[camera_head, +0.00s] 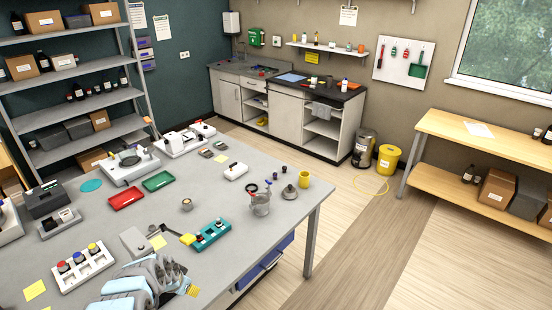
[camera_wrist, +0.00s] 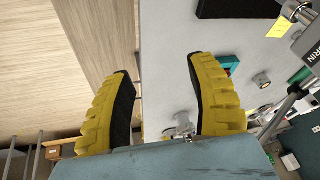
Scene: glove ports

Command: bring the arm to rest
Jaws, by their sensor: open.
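My gripper (camera_wrist: 160,68) shows in the wrist view with two thick yellow fingers and black inner pads. The fingers are wide apart, with nothing held between them. A grey bench top (camera_wrist: 175,35) and a wooden floor (camera_wrist: 60,50) lie beyond the fingers. A small metallic object (camera_wrist: 182,120) shows past the gap, near the right finger; I cannot tell what it is.
The grey table (camera_head: 255,235) holds a clear jug (camera_head: 261,205), yellow cup (camera_head: 304,179), teal rack (camera_head: 212,234), red tray (camera_head: 126,198), green tray (camera_head: 158,181) and white rack (camera_head: 84,268). Shelves (camera_head: 85,105) stand left. Floor (camera_head: 370,265) at right is mostly clear.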

